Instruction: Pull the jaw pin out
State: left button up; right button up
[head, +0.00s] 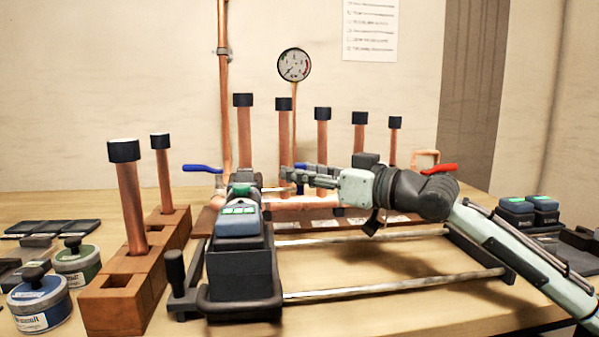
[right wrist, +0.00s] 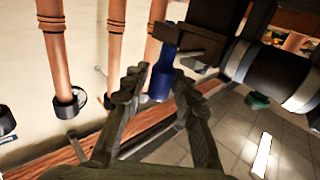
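The press tool (head: 238,255) stands upright in its black cradle on the rail frame, with a blue-and-green screen facing me. A green round knob (head: 240,189) shows at its head; a green knob also shows in the right wrist view (right wrist: 257,101). It looks like the jaw pin's head, but I cannot be sure. My right gripper (head: 287,176) reaches in from the right, to the right of the tool head. In the right wrist view its fingers (right wrist: 157,84) are apart, and the green knob lies outside them to the right. My left gripper is not in view.
A blue valve handle (right wrist: 161,76) shows beyond my right fingers. Copper pipes with black caps (head: 322,135) stand behind. A wooden block (head: 130,275) with two pipes and tins (head: 40,303) are at left. Battery packs (head: 530,211) stand at right.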

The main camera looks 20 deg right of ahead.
jog(key=shift+o, duration=0.9)
jog(key=shift+s+d, duration=0.25)
jog(key=v, duration=1.1)
jog(key=shift+s, duration=0.2)
